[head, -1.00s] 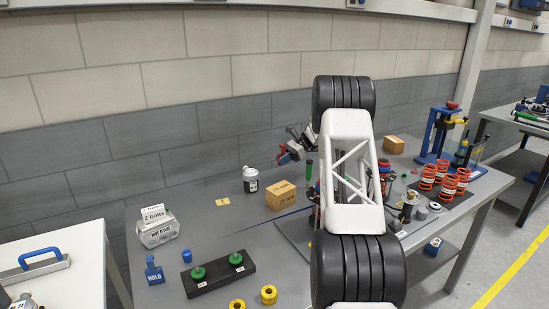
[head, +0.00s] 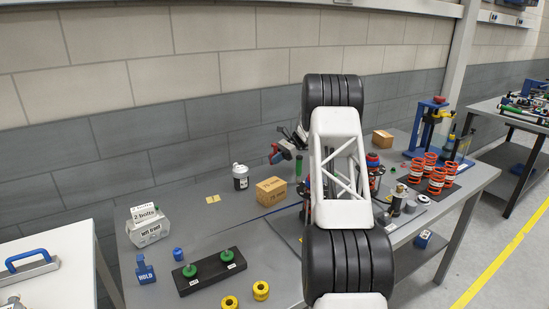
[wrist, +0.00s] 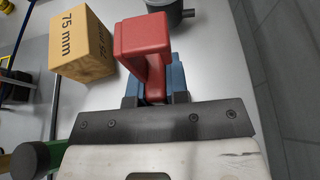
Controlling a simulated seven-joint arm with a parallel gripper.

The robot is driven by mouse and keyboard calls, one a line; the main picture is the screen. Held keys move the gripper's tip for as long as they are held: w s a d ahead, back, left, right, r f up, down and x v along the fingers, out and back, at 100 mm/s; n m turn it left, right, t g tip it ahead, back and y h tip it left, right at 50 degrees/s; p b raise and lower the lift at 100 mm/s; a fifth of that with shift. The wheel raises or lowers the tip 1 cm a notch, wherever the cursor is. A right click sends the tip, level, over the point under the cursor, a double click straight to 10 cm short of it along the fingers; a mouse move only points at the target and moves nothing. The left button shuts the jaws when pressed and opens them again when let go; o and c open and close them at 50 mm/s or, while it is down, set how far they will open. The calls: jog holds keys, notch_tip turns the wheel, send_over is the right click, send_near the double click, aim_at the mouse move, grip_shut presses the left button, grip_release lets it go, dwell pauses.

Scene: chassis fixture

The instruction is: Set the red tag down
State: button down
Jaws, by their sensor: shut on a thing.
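The red tag (wrist: 146,42) is held between the blue-tipped fingers of my gripper (wrist: 155,90) in the wrist view. Its wide block end points away from the gripper, and its narrower stem sits between the fingers. In the head view the tag (head: 274,157) shows small at the end of my gripper (head: 283,151), above the back of the grey bench (head: 205,232). The tag appears to be in the air, clear of the bench top. My arm's white links and black joints hide part of the bench.
A blue HOLD tag (head: 145,271) stands front left by a black block with green knobs (head: 209,270).

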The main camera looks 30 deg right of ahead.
jog(key=shift+f, duration=2.8)
jog(key=shift+f, duration=0.6)
jog(key=c, duration=1)
grip_release()
jog(key=shift+c, duration=0.2)
jog(key=shift+v, duration=3.9)
jog(key=shift+r, duration=0.1)
